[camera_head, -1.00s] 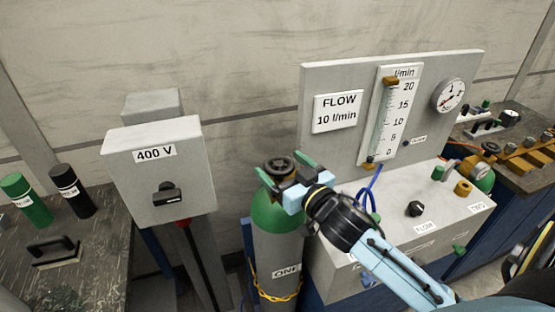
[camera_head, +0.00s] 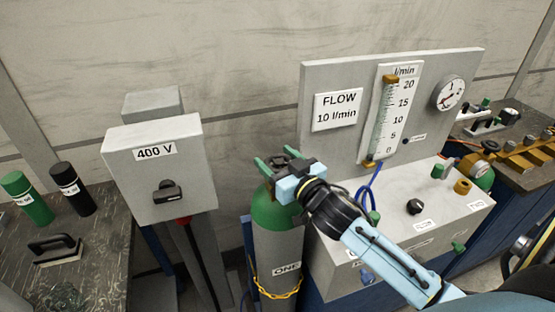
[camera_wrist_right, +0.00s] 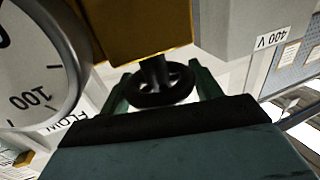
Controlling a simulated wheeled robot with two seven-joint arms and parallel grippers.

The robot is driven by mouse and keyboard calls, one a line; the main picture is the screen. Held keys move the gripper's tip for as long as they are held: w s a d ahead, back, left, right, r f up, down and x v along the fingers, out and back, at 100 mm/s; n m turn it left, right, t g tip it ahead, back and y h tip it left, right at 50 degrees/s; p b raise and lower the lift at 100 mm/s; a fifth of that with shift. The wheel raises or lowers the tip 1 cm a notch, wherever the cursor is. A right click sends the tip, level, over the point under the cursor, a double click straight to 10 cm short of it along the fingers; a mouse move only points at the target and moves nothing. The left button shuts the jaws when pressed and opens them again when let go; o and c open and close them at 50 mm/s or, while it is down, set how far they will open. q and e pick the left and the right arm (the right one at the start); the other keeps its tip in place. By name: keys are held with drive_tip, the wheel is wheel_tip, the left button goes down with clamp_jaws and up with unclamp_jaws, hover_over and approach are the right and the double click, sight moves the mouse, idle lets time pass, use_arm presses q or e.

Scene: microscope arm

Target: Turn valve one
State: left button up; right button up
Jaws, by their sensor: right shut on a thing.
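The green-topped cylinder labelled ONE (camera_head: 277,245) stands left of the flow panel. Its valve is a dark handwheel on top, mostly hidden by my gripper in the head view. In the right wrist view the black spoked handwheel (camera_wrist_right: 158,86) sits between my two green fingers. My right gripper (camera_head: 277,160) is shut on the handwheel, one finger on each side, and it also shows in the right wrist view (camera_wrist_right: 162,90). My left gripper is not in view.
A grey 400 V switch box (camera_head: 158,170) stands close on the left. The flow panel (camera_head: 350,85), with a tube scale and round gauge (camera_head: 448,93), rises behind a grey box with knobs (camera_head: 415,207). A yellow chain (camera_head: 280,293) loops round the cylinder.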

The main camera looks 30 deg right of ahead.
drive_tip(key=n+y+p, duration=0.1)
drive_tip(key=y, duration=0.1)
drive_tip(key=n+y+p, duration=0.1)
drive_tip(key=shift+r+n+g+y+p, duration=0.15)
drive_tip(key=shift+n+g+y+p, duration=0.15)
drive_tip(key=shift+y+p, duration=0.1)
drive_tip(key=shift+a+n+g+y, duration=0.1)
drive_tip(key=shift+n+g+y, duration=0.2)
drive_tip(key=shift+n+y, duration=0.55)
drive_tip(key=shift+n+g+y+p, duration=0.3)
drive_tip(key=shift+n+g+y, duration=0.25)
drive_tip(key=shift+y, duration=0.8)
drive_tip(key=o, duration=1)
drive_tip(key=shift+a, duration=0.1)
drive_tip(key=shift+s, duration=0.1)
